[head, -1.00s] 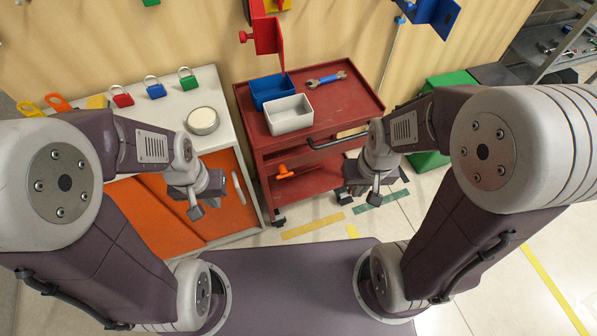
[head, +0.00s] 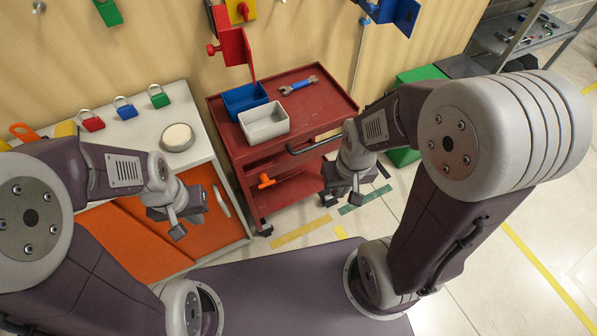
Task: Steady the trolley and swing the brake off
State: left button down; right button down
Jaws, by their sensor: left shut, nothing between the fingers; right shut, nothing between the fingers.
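The red trolley (head: 330,101) stands against the wooden wall, right of the white cabinet. Its dark handle bar (head: 312,146) runs along the near side of the top. The orange brake lever (head: 266,181) sits below the top at the trolley's near left. My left gripper (head: 178,230) is shut and empty in front of the cabinet, left of the brake lever. My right gripper (head: 342,202) is shut and empty, near the trolley's front right. It appears just below the handle's right end in the picture, with no clear contact. My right wrist hides part of the trolley's right side.
On the trolley top are a blue bin (head: 243,97), a white bin (head: 264,123) and a blue-handled wrench (head: 299,85). Padlocks and a round pale gauge (head: 177,138) sit on the white cabinet (head: 186,103). A red bracket (head: 232,46) hangs above the trolley. Floor shows at right.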

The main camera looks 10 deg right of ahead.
aim_at(266, 182)
jog(key=l+u, duration=0.25)
jog(key=l, duration=0.45)
jog(key=l+u, duration=0.25)
jog(key=l, duration=0.45)
